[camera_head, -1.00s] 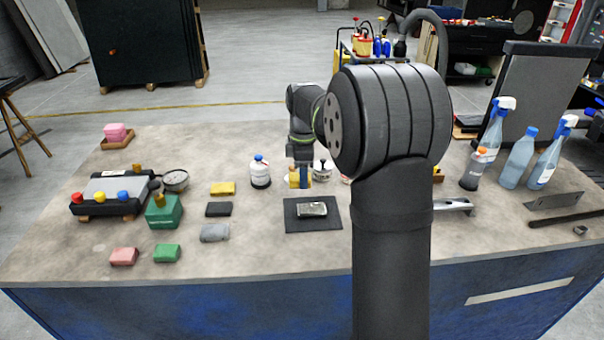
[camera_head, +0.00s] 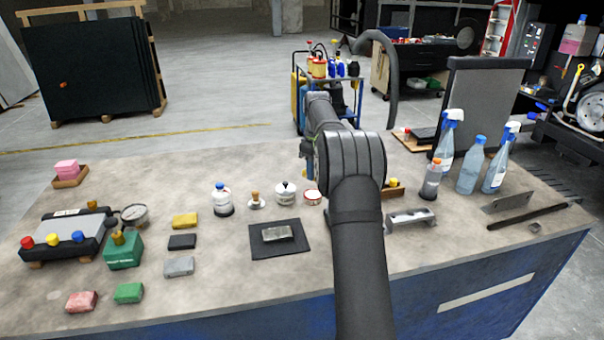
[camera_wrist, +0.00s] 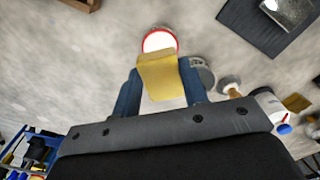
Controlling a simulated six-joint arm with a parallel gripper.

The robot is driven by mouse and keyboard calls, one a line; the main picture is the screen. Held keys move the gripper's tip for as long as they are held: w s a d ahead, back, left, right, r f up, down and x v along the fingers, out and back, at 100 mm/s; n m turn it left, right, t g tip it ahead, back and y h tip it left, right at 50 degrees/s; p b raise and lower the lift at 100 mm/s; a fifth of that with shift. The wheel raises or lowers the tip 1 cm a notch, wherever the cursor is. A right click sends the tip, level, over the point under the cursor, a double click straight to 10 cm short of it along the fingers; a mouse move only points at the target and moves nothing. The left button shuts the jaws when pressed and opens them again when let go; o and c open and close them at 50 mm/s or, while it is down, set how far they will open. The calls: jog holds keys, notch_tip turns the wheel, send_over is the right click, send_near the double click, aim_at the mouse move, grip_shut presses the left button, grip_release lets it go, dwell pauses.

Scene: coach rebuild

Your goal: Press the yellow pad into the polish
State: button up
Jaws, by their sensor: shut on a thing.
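My gripper (camera_wrist: 158,92) has blue fingers shut on the yellow pad (camera_wrist: 162,76), one on each side. The polish is in a round tin (camera_wrist: 158,40) with a red rim and a pale inside, beyond the pad in the wrist view. The pad covers the tin's near edge there; I cannot tell whether they touch. In the head view the tin (camera_head: 313,197) stands on the bench just left of my arm. My gripper (camera_head: 308,168) shows above it there, and my arm hides much of it and the pad.
A white container (camera_head: 285,193) and a wooden-handled tool (camera_head: 256,201) stand left of the tin. A dark mat (camera_head: 263,249) with a metal block (camera_head: 278,233) lies nearer. Spray bottles (camera_head: 446,140) stand at the right.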

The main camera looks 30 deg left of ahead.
aim_at(315, 195)
jog(key=shift+f, duration=2.95)
jog(key=shift+f, duration=0.55)
jog(key=shift+r, duration=3.55)
